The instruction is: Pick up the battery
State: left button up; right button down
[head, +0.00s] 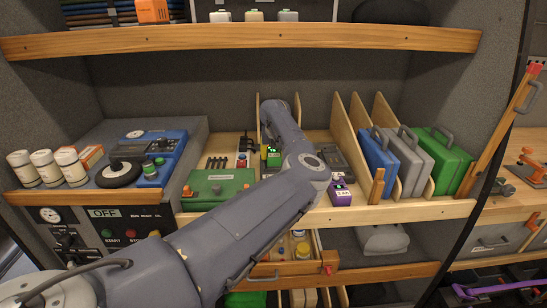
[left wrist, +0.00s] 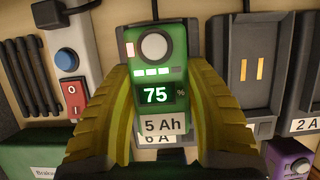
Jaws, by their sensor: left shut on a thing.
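The green battery (left wrist: 165,60) is in the left wrist view, with a round grey button, a lit charge bar, a "75 %" display and a "5 Ah" label. My left gripper (left wrist: 155,85) is shut on it, one yellow-green finger along each side. A grey charger labelled "6 A" (left wrist: 160,138) shows just below the battery and is mostly hidden by it. I cannot tell whether the battery touches that charger. In the head view the battery (head: 273,152) is a small green patch beside my arm. My right gripper is not in view.
A power strip (left wrist: 67,55) with a red switch is at left. A purple device (head: 340,192), a green box (head: 217,187) and upright cases (head: 410,157) share the shelf with wooden dividers.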

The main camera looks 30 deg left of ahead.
pick_arm(q)
jog(key=shift+c, duration=0.9)
jog(key=shift+r, duration=0.1)
